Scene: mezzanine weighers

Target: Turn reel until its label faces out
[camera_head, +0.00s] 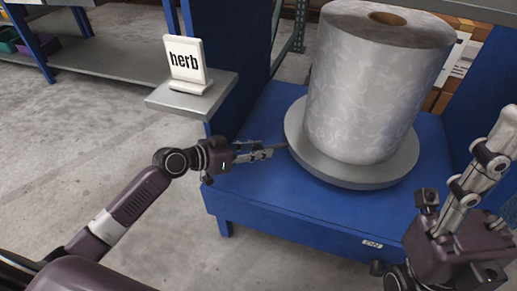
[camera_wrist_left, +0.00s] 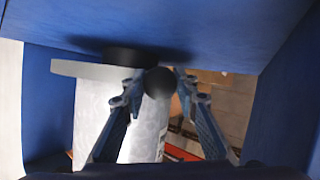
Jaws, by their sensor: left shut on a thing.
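The reel (camera_head: 375,85) is a large grey, cloudy-wrapped roll with a brown core hole on top. It stands upright on a round grey turntable (camera_head: 400,172) on a blue stand. No label shows on the side of the reel I see. My left gripper (camera_head: 284,146) is at the turntable's left edge. In the left wrist view its fingers (camera_wrist_left: 158,82) close around a dark round knob (camera_wrist_left: 159,86) by the turntable rim (camera_wrist_left: 80,70); part of the reel (camera_wrist_left: 145,135) shows behind.
The blue stand (camera_head: 262,195) has upright blue panels at left and right. A grey ledge (camera_head: 190,102) with a white "herb" sign (camera_head: 186,62) juts out at left. Brown boxes (camera_head: 462,40) are behind the reel. The floor at left is clear.

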